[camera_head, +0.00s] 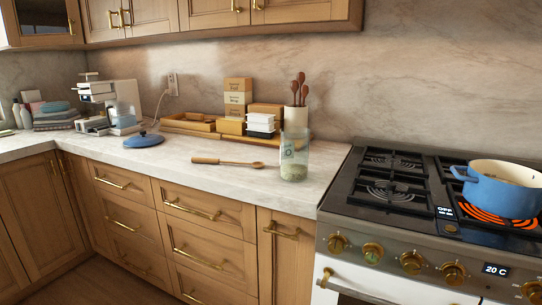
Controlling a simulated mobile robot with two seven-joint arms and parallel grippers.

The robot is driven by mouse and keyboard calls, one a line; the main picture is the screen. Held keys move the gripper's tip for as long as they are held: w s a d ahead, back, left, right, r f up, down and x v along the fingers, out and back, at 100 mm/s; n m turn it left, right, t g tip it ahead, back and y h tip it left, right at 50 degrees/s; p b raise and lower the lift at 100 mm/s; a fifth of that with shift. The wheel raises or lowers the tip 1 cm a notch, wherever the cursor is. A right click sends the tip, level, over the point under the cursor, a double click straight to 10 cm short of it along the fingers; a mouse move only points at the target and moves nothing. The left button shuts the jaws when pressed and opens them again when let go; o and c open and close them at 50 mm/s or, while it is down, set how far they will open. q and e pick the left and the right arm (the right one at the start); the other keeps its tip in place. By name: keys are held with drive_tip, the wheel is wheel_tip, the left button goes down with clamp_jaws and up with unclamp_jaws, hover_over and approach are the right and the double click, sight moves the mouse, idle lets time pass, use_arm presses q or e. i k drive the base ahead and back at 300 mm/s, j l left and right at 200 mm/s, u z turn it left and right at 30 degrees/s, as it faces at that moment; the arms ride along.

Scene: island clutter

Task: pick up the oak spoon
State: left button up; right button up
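A wooden spoon (228,162) lies flat on the pale marble counter (185,177), left of a glass jar. Its thicker handle end points left and its small bowl end points right, close to the jar but apart from it. Several darker wooden spoons (298,88) stand upright in a white crock (295,118) at the back. Neither of my grippers is in view, and nothing covers the spoon on the counter.
The glass jar (294,160) stands near the counter's front edge. A blue lid (143,140) lies left of the spoon. Wooden trays and boxes (238,97) line the wall.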

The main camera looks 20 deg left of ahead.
sight(259, 164)
drive_tip(key=i+j+z, duration=0.25)
drive_tip(key=j, duration=0.45)
drive_tip(key=i+j+z, duration=0.1)
drive_tip(key=j+z, duration=0.2)
drive_tip(key=j, duration=0.45)
drive_tip(key=j+z, duration=0.25)
drive_tip(key=j, duration=0.5)
drive_tip(key=i, duration=0.05)
